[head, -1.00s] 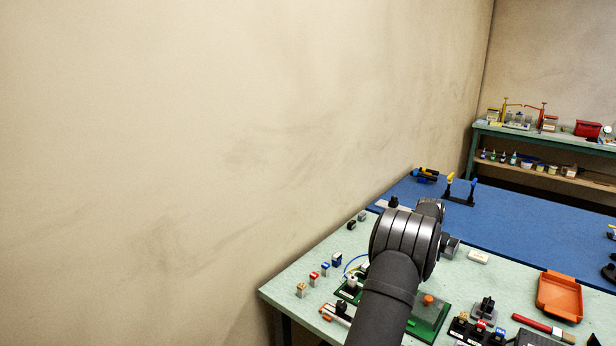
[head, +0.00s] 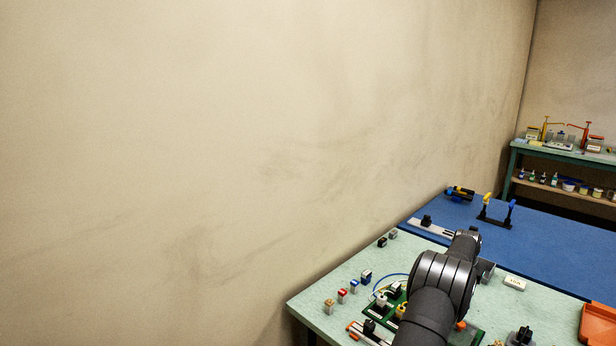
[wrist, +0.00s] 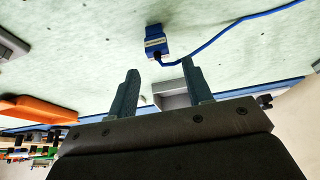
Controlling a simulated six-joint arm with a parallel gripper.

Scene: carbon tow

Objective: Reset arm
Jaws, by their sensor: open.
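My gripper (wrist: 158,92) shows in the wrist view with its two dark fingers apart and nothing between them. Past the fingertips, a blue connector (wrist: 156,42) with a pale label lies on the pale green tabletop, and a blue cable runs from it to the right. A grey box-like piece (wrist: 172,92) shows behind the gap between the fingers. In the head view my dark arm rises over the pale green bench (head: 322,290); the fingers themselves are hidden there.
Several small coloured blocks (head: 342,296) stand along the bench's left side. A green board (head: 390,297) with parts is beside my arm. An orange tray (head: 600,322) lies at right. A blue mat (head: 545,245) lies beyond, with a black stand (head: 495,217). A shelf bench (head: 565,150) stands at the back.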

